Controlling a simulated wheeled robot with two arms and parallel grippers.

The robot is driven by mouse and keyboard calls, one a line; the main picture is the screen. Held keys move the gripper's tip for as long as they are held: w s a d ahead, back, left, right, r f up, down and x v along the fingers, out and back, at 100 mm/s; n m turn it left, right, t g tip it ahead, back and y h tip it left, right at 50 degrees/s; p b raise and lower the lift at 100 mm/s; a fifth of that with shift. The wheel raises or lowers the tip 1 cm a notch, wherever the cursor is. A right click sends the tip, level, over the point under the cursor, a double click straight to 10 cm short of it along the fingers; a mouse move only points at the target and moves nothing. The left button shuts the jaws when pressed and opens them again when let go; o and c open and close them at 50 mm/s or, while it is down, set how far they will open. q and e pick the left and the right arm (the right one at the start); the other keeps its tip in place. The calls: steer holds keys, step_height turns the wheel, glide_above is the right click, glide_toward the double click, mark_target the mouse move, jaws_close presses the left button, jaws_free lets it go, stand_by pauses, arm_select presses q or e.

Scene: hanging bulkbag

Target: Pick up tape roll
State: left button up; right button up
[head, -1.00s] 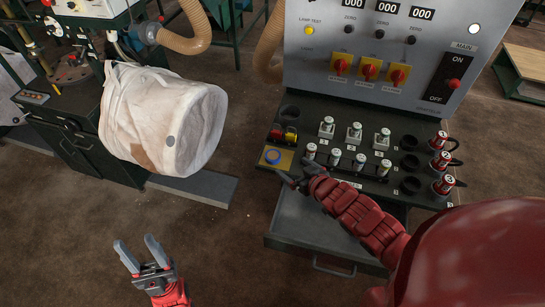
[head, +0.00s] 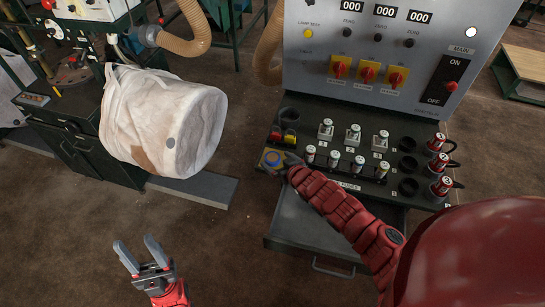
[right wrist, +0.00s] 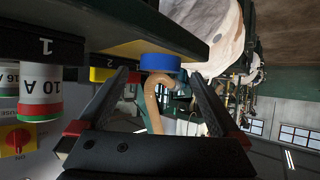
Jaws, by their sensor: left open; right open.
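A short blue cylinder, which looks like the tape roll (head: 272,158), sits on a yellow square pad (head: 264,166) at the front left of the dark console shelf. The roll (right wrist: 160,62) also shows in the right wrist view, upside down, between my open fingertips. My right gripper (right wrist: 160,78) is open and empty around the roll's near side; I cannot tell if it touches. In the head view my right gripper (head: 284,164) is small and partly hidden by its wrist. My left gripper (head: 137,250) is open and empty over the floor, lower left.
Red and yellow items (head: 283,136) stand just behind the roll. Several fuses (head: 335,158) stand in the shelf to the right, below the control panel (head: 390,60). An open drawer (head: 320,235) juts out underneath. A white bulk bag (head: 165,120) hangs at left.

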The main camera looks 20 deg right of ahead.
mark_target(273, 159)
steer(key=shift+x, duration=1.25)
steer(key=c, duration=1.4)
steer(key=shift+r, duration=0.1)
